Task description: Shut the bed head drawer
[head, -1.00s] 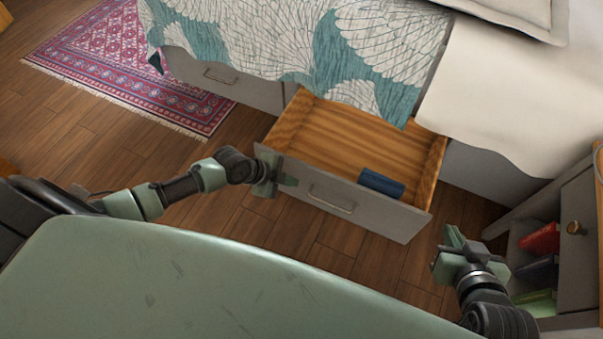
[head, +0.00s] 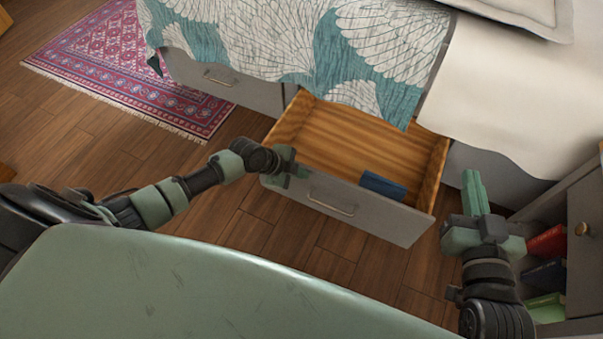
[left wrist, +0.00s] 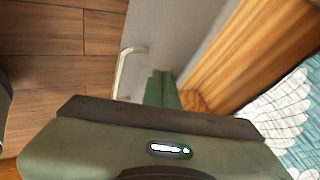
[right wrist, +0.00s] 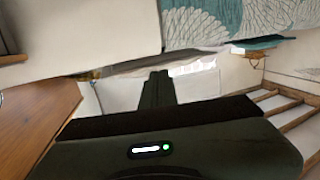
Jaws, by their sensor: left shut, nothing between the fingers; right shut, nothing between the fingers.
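The bed head drawer (head: 345,205) stands open, pulled out from under the bed, with a grey front, a bar handle (head: 331,203) and a wooden inside. A dark blue box-like thing (head: 383,185) lies in it by the front. My left gripper (head: 300,173) is shut and empty at the left end of the drawer front, near its top edge; I cannot tell if it touches. The left wrist view shows its fingers (left wrist: 162,88) beside the front and handle. My right gripper (head: 472,182) is shut and empty, right of the drawer, between it and the nightstand.
A grey nightstand (head: 584,215) with a round knob and several books on its lower shelf stands close at the right. A closed bed drawer (head: 215,80) is further left. Bedding (head: 500,90) hangs over the bed side. A red patterned rug (head: 130,70) lies on the wooden floor.

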